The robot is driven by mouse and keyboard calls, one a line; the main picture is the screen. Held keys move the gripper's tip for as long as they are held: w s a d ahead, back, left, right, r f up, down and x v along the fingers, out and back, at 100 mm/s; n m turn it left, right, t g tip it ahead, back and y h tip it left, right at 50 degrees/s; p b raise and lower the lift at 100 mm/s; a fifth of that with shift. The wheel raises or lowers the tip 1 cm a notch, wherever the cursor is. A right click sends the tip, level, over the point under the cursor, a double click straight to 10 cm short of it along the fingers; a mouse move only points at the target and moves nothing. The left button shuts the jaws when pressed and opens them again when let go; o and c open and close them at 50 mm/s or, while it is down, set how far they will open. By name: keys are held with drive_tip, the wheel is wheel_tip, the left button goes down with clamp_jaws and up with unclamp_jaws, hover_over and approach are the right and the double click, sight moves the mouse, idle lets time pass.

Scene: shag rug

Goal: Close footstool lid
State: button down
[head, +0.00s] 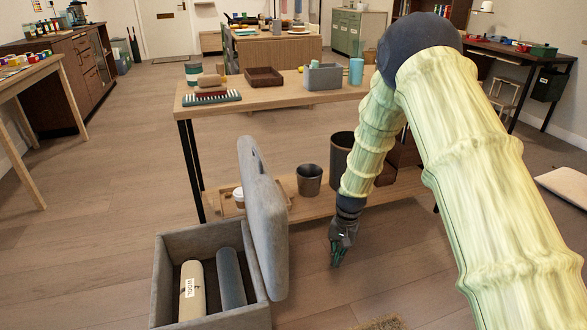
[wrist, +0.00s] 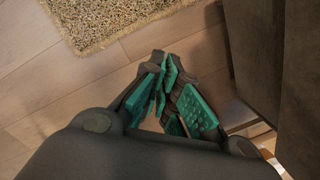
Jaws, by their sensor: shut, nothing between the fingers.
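The grey footstool (head: 212,238) stands open at the lower left of the head view. Its padded lid (head: 266,215) stands up nearly vertical along the box's right side, leaning a little. Inside the box lie a cream roll with a label (head: 192,291) and a dark grey roll (head: 231,280). My gripper (head: 336,258) hangs to the right of the lid, apart from it, with its fingers pointing down over the floor. In the wrist view the green-padded fingers (wrist: 168,92) are together and empty. The dark surface at the right of the wrist view I cannot identify surely.
A wooden table (head: 285,95) with a lower shelf stands behind, holding a grey bin (head: 309,179) and a dark bin (head: 342,155). A shaggy rug (wrist: 110,22) lies near my gripper. The wooden floor between the lid and my gripper looks clear.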

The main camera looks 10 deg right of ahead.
wheel_tip(320, 180, up, 36)
drive_tip(key=w+a+m+y+p, duration=0.2)
drive_tip(key=m+y+p, duration=0.7)
drive_tip(key=p, duration=1.9)
drive_tip(key=s+a+f, duration=0.1)
drive_tip(key=a+f, duration=0.2)
drive_tip(key=a, duration=0.2)
drive_tip(key=s+a+f+m+h+p, duration=0.1)
drive_tip(key=a+f, duration=0.3)
drive_tip(key=a, duration=0.2)
drive_tip(key=shift+s+a+g, duration=0.3)
drive_tip(key=shift+s, duration=0.1)
